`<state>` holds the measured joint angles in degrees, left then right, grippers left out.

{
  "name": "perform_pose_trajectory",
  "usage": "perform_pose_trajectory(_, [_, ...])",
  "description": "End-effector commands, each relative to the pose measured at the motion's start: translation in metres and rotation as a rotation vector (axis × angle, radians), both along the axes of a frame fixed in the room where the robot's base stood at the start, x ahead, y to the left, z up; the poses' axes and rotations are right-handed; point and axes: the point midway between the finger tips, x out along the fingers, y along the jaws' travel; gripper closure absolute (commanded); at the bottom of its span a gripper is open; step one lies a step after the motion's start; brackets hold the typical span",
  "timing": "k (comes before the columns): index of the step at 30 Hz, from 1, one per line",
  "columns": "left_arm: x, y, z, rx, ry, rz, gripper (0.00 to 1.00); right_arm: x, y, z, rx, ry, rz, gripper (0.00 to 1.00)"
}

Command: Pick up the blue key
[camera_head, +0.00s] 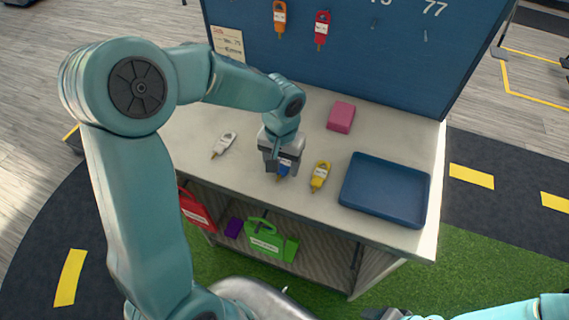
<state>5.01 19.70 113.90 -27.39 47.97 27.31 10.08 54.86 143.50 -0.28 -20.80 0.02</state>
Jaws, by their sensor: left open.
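The blue key (283,169) lies on the pale counter (255,125), between a white key and a yellow key. It is partly hidden by my left gripper (279,168), which is right over it with its jaws open. I cannot tell whether the fingers touch the key. My right arm shows only at the lower right edge, and its gripper (385,314) is cut off by the bottom of the view.
The white key (223,145) and yellow key (320,176) lie close on either side. A blue tray (385,190) and a pink block (341,116) stand to the right. Orange (279,18) and red (321,29) keys hang on the blue board (385,65). Red and green cases sit on the shelf below.

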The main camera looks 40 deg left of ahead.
Motion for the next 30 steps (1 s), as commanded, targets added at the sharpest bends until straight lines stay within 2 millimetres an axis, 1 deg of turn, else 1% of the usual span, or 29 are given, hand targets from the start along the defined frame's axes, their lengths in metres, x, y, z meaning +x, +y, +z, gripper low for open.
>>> perform_pose_trajectory(1, [0.000, 0.000, -0.006, 0.000, 0.004, 0.001, 0.40, 0.000, 0.000, 0.001, 0.000, 0.000, 0.000, 0.42])
perform_pose_trajectory(3, [0.000, 0.000, -0.011, 0.000, 0.002, 0.000, 0.40, 0.000, 0.000, 0.001, 0.000, 0.000, 0.000, 0.42])
perform_pose_trajectory(10, [0.001, 0.000, -0.013, 0.000, 0.000, 0.000, 0.40, 0.000, 0.000, 0.001, 0.000, 0.000, 0.000, 0.42])
perform_pose_trajectory(11, [0.001, 0.000, -0.013, 0.000, 0.000, 0.000, 0.47, 0.000, 0.000, 0.001, 0.000, 0.000, 0.000, 0.42])
perform_pose_trajectory(12, [0.001, 0.000, -0.013, 0.000, 0.000, 0.000, 0.60, 0.000, 0.000, 0.001, 0.000, 0.000, 0.000, 0.42])
perform_pose_trajectory(14, [0.001, 0.000, -0.013, 0.000, 0.000, 0.000, 0.80, 0.000, 0.000, 0.001, 0.000, 0.000, 0.000, 0.42])
perform_pose_trajectory(15, [0.001, 0.000, -0.013, 0.000, 0.000, 0.000, 0.91, 0.000, 0.000, 0.001, 0.000, 0.000, 0.000, 0.42])
perform_pose_trajectory(25, [0.001, 0.000, -0.011, 0.000, -0.001, 0.000, 0.91, 0.000, 0.000, 0.001, 0.000, 0.000, 0.000, 0.42])
perform_pose_trajectory(28, [0.002, 0.000, -0.004, 0.000, -0.004, 0.001, 0.91, 0.000, 0.000, 0.001, 0.000, 0.000, 0.000, 0.42])
perform_pose_trajectory(30, [0.002, 0.000, 0.004, 0.001, -0.004, 0.001, 0.91, 0.000, 0.000, 0.000, 0.000, 0.000, 0.000, 0.42])
